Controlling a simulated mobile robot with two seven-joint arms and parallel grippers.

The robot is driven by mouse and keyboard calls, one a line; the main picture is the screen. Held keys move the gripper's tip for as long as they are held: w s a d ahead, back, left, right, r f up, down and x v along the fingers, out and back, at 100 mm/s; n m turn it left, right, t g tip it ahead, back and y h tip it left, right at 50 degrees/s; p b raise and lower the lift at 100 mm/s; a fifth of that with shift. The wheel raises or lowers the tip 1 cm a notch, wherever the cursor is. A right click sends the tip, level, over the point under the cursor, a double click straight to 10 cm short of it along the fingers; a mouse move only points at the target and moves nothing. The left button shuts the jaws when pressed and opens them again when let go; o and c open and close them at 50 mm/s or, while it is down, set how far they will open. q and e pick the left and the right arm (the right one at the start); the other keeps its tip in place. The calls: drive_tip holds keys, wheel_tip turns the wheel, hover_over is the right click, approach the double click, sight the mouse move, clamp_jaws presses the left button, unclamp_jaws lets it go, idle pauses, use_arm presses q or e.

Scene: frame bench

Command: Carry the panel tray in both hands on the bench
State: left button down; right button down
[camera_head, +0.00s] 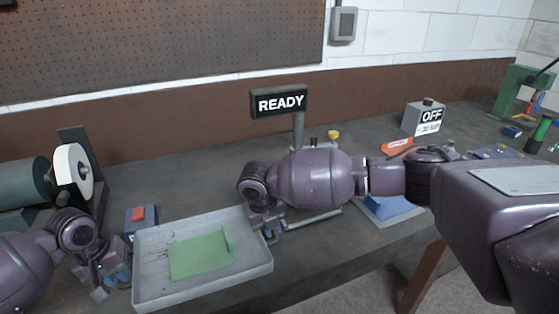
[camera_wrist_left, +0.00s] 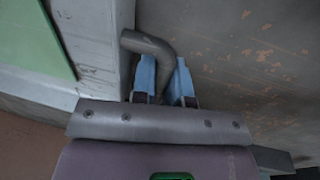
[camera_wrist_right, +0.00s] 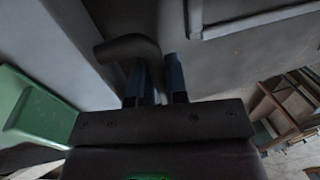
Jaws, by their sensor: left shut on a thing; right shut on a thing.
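The panel tray (camera_head: 160,287) is a shallow grey tray at the front of the bench, in the lower left of the head view. A flat green panel (camera_head: 203,256) with a raised right edge lies in it. My left gripper (camera_head: 116,280) is at the tray's left side; in the left wrist view its blue fingers (camera_wrist_left: 165,82) are shut on a grey bent handle (camera_wrist_left: 148,45). My right gripper (camera_head: 270,232) is at the tray's right side; in the right wrist view its fingers (camera_wrist_right: 158,82) are shut on the other handle (camera_wrist_right: 125,47). I cannot tell whether the tray touches the bench.
A grinder with a white wheel (camera_head: 74,172) stands at the left, near a blue box with a red top (camera_head: 141,218). A READY sign (camera_head: 281,102) stands behind my right arm. An OFF box (camera_head: 424,117) and a green press (camera_head: 510,92) are farther right. Bare bench lies behind the tray.

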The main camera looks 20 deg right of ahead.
use_arm(q)
drive_tip(key=shift+a+f, duration=0.25)
drive_tip(key=shift+f, duration=0.55)
use_arm(e)
drive_tip(key=shift+d+f, duration=0.25)
drive_tip(key=shift+f, duration=0.45)
use_arm(q)
drive_tip(key=c, duration=1.6)
unclamp_jaws()
drive_tip(key=shift+f, duration=0.1)
use_arm(e)
drive_tip(key=c, duration=1.6)
unclamp_jaws()
drive_tip(key=shift+f, duration=0.15)
use_arm(q)
drive_tip(key=o, duration=0.3)
use_arm(e)
drive_tip(key=o, duration=0.3)
use_arm(q)
drive_tip(key=shift+o, duration=0.9)
use_arm(e)
drive_tip(key=shift+o, duration=0.9)
use_arm(q)
drive_tip(key=shift+d, duration=0.15)
use_arm(e)
drive_tip(key=shift+a, duration=0.15)
use_arm(q)
drive_tip(key=shift+d, duration=0.1)
